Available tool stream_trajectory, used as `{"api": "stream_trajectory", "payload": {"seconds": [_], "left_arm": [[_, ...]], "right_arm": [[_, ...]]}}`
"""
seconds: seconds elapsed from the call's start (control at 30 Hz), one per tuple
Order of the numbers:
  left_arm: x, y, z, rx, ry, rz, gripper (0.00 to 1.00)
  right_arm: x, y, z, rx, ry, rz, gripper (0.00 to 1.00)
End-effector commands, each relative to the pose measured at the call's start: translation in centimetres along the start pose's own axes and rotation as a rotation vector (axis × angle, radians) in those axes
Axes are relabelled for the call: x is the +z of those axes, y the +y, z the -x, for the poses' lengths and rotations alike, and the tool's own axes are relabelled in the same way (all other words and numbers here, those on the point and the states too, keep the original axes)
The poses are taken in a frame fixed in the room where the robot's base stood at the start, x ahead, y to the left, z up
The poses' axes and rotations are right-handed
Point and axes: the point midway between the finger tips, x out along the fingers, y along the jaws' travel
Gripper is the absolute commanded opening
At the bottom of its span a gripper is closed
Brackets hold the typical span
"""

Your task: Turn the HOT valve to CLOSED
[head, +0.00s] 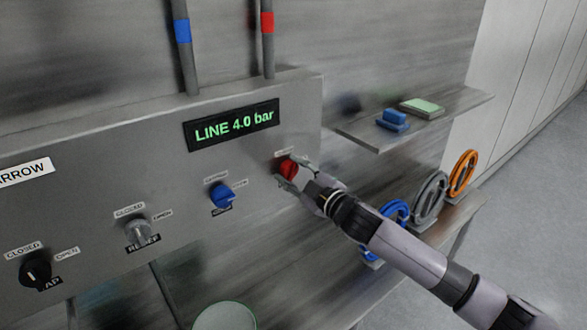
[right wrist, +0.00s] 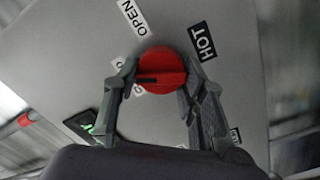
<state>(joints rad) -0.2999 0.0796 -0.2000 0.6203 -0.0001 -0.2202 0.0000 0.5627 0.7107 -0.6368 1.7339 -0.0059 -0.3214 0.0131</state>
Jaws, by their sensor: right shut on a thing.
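The HOT valve is a red round knob (head: 288,168) at the right end of the grey panel (head: 90,190). My right gripper (head: 287,175) is shut on it, with a finger on either side. In the right wrist view the red knob (right wrist: 160,70) sits between the fingertips of my right gripper (right wrist: 157,78). A dark pointer line runs across the knob. The HOT label (right wrist: 202,40) and the OPEN label (right wrist: 132,17) show in full; another label beside the left finger is mostly covered. My left gripper is in neither view.
Blue (head: 221,195), grey (head: 138,232) and black (head: 36,271) knobs sit left of the red one. A display (head: 232,125) reads LINE 4.0 bar. A shelf (head: 360,137) holds a blue block and a green pad. Blue, grey and orange handwheels (head: 462,173) stand at right.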

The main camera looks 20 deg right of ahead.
Motion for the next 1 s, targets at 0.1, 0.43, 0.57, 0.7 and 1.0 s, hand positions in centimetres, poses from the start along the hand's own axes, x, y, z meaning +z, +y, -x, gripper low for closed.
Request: {"api": "stream_trajectory", "payload": {"seconds": [0.1, 0.43, 0.57, 0.7, 1.0], "left_arm": [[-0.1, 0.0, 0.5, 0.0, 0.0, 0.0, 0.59], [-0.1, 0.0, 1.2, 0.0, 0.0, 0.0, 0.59], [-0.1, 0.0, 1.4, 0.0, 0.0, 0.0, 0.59], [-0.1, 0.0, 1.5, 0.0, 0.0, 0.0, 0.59], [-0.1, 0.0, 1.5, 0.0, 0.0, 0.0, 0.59]], "right_arm": [[-0.1, 0.1, 0.0, 0.0, 0.0, 0.108, 0.11], [-0.1, 0.0, 0.0, 0.0, 0.002, 0.343, 0.11], [-0.1, -0.1, 0.0, 0.001, 0.002, 0.401, 0.11], [-0.1, -0.1, 0.0, 0.001, 0.001, 0.441, 0.11], [0.0, -0.1, 0.0, 0.001, 0.001, 0.471, 0.11]]}}
